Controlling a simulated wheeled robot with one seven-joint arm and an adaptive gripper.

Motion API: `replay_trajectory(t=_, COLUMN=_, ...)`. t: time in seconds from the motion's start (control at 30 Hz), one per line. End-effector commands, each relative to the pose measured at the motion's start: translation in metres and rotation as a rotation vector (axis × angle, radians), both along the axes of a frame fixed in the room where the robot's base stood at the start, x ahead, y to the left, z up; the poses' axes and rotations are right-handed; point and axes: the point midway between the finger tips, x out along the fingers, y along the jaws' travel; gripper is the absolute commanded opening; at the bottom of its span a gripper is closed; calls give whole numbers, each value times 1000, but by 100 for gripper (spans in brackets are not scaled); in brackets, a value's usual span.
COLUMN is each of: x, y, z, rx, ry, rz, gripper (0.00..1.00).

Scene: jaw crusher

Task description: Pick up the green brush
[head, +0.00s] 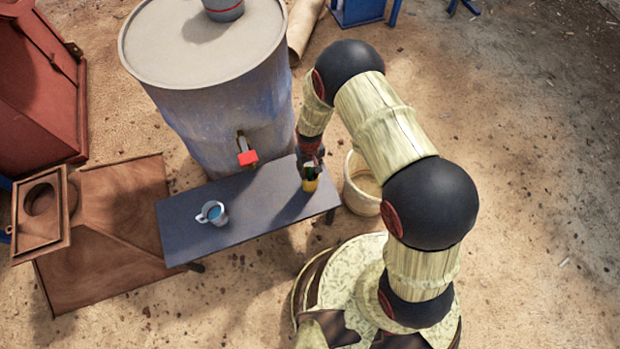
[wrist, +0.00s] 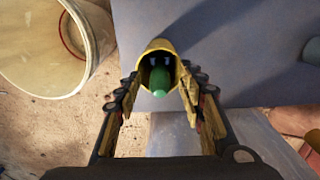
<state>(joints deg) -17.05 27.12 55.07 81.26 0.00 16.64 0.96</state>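The green brush (wrist: 160,80) stands in a yellow cup (wrist: 158,47), its rounded green end pointing toward the wrist camera. In the head view the yellow cup (head: 310,186) is at the right end of the dark bench, with a little green showing at its top. My gripper (wrist: 160,88) is open, with one finger on each side of the green end. It comes from above the cup in the head view (head: 310,165). I cannot tell whether the fingers touch the cup or brush. The brush's lower part is hidden in the cup.
The bench (head: 257,202) also bears a grey mug (head: 212,213) to the left. A large drum (head: 225,110) with a red-handled tap (head: 247,157) stands behind the bench. A pale bucket (head: 361,190) stands just right of the bench. Open dirt ground lies further right.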

Motion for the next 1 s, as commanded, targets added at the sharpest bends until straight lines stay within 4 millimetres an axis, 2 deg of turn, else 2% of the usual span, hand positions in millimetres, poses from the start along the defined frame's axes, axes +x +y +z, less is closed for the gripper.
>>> replay_trajectory(t=0.03, x=1, y=0, z=-5, rx=0, ry=-1, rz=0, gripper=39)
replay_trajectory(t=0.27, x=1, y=0, z=-4, rx=1, ry=-2, rz=-1, gripper=39)
replay_trajectory(t=0.9, x=1, y=0, z=-4, rx=1, ry=-2, rz=-1, gripper=2)
replay_trajectory(t=1.0, x=1, y=0, z=-4, rx=1, ry=-2, rz=-1, gripper=0)
